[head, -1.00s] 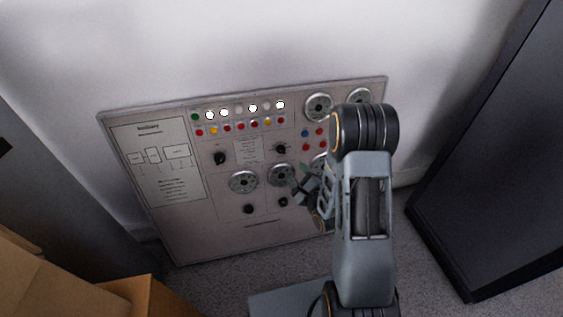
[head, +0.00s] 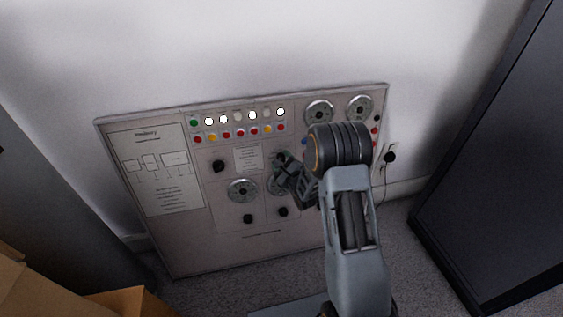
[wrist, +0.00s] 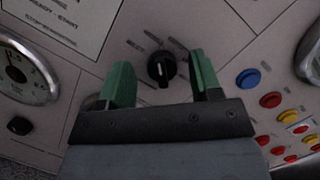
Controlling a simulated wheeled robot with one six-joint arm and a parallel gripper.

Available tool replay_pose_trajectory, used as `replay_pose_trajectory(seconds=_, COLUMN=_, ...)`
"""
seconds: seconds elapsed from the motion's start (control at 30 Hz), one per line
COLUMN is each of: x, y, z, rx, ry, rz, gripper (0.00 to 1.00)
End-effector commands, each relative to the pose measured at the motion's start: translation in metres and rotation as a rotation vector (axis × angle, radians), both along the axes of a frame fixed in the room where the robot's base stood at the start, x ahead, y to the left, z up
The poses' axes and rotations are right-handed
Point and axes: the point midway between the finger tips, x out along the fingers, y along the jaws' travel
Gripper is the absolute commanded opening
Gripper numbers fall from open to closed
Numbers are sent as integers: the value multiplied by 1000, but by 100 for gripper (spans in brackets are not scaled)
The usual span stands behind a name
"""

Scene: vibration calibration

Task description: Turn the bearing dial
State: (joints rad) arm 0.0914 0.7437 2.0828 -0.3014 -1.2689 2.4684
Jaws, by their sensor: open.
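A grey control panel (head: 190,240) leans against the wall, with dark knobs and round gauges on its face. In the wrist view, a black rotary knob with a white pointer line (wrist: 161,68) sits between and just beyond my gripper's green fingertips (wrist: 162,76). The fingers are apart, one on each side of the knob, with nothing held. Contact with the knob is not visible. Another black knob (head: 219,166) is at the upper left.
A round gauge (wrist: 25,75) and a small black knob (wrist: 19,126) are left in the wrist view. Blue (wrist: 248,79) and red (wrist: 270,99) buttons are close on the right. A dark cabinet (head: 490,170) stands to the right, and cardboard boxes (head: 130,300) lie lower left.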

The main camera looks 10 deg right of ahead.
Motion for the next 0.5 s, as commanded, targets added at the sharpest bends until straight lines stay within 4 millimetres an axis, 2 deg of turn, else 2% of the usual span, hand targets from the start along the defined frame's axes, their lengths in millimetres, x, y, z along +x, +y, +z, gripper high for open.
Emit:
replay_pose_trajectory(seconds=0.4, x=6, y=2, z=0, rx=0, ry=0, rz=0, gripper=58)
replay_pose_trajectory(seconds=0.5, x=6, y=2, z=0, rx=0, ry=0, rz=0, gripper=51)
